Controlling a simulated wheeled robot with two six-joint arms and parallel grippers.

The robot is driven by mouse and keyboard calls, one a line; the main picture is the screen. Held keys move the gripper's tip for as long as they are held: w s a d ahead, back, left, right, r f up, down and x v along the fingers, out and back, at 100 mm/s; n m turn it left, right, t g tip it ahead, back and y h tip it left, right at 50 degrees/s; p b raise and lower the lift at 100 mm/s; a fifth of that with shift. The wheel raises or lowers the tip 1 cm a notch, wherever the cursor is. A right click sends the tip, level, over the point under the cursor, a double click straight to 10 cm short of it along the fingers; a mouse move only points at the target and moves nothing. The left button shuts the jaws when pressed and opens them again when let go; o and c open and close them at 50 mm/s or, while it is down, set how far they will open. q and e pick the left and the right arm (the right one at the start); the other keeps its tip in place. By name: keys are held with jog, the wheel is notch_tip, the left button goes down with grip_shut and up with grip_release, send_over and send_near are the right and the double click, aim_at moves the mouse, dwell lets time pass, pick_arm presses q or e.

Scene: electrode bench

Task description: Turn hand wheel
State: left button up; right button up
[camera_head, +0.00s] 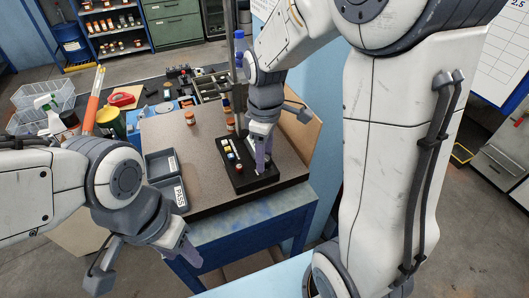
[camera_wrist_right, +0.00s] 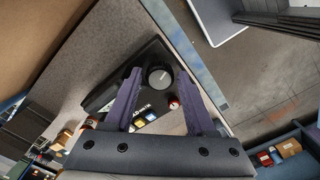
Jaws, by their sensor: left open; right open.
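A black control box (camera_head: 226,148) with colored buttons sits on the brown bench top, near its front right. In the right wrist view, the box (camera_wrist_right: 115,93) carries a round black knob-like wheel (camera_wrist_right: 160,78). My right gripper (camera_head: 262,160) is open and points down at the box. In the right wrist view its purple fingertips (camera_wrist_right: 158,70) lie on either side of the wheel; I cannot tell whether they touch it. The wheel is mostly hidden behind the gripper in the head view. My left gripper (camera_head: 186,246) is open, low in front of the bench, and empty.
Grey trays (camera_head: 172,192), one marked PASS, lie left of the box. Small orange-capped jars (camera_head: 190,118) stand behind. A spray bottle (camera_head: 48,112), a wire basket and other clutter fill the back left. A blue wall rises on the right.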

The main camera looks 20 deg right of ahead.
grip_shut()
jog(key=shift+m, duration=0.3)
jog(key=m, duration=0.2)
jog(key=shift+r+m+p, duration=0.1)
jog(key=shift+m+p, duration=0.3)
jog(key=m, duration=0.3)
jog(key=shift+m+p, duration=0.3)
jog(key=shift+p, duration=0.05)
jog(key=m, duration=0.3)
jog(key=shift+m+p, duration=0.6)
jog(key=shift+m, duration=1.6)
